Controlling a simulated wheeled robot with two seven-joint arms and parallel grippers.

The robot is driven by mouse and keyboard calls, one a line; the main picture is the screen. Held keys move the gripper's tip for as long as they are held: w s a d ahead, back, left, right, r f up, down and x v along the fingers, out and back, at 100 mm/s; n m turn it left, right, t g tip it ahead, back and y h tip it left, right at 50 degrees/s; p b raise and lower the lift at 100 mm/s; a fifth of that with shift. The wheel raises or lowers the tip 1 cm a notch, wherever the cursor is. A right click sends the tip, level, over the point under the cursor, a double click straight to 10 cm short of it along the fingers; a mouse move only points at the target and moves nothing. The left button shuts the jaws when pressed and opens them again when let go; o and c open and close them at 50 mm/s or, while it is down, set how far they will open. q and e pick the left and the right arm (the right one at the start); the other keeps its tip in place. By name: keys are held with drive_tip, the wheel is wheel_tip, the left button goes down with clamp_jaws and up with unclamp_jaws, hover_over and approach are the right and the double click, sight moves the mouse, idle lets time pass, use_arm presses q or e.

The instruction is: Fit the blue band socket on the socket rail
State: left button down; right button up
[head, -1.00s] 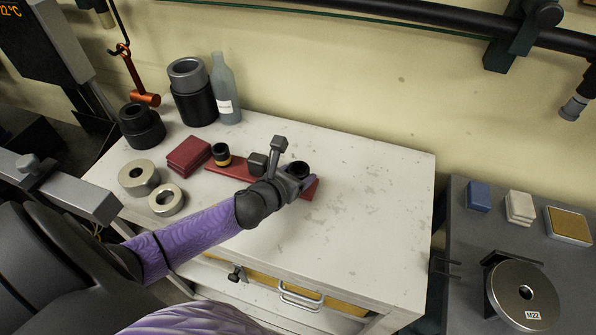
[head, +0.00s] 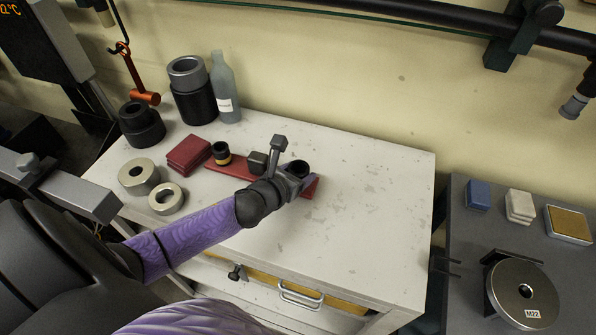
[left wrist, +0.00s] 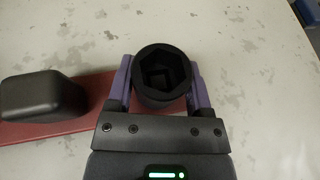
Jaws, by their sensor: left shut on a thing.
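My left gripper (head: 300,178) is shut on a dark socket (head: 299,168) over the right end of the red socket rail (head: 228,168). In the left wrist view the socket (left wrist: 163,72) stands between the two purple fingers, its hex opening toward the camera. No blue band shows on its visible part. The rail (left wrist: 50,131) shows to the left and below it. I cannot tell whether the socket touches the rail, as the gripper hides its base. A black socket with a yellow band (head: 222,154) is at the rail's left end. A dark block (head: 258,162) is between them.
Red blocks (head: 189,154), metal rings (head: 138,177), black cylinders (head: 142,126) and a grey bottle (head: 225,90) stand on the left of the white bench (head: 350,220). The bench's right part is clear. A darker table (head: 470,240) with a round M22 disc (head: 524,308) is at the right.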

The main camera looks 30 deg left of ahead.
use_arm(q)
unclamp_jaws()
drive_tip(key=p+v, duration=0.2)
drive_tip(key=v, duration=0.8)
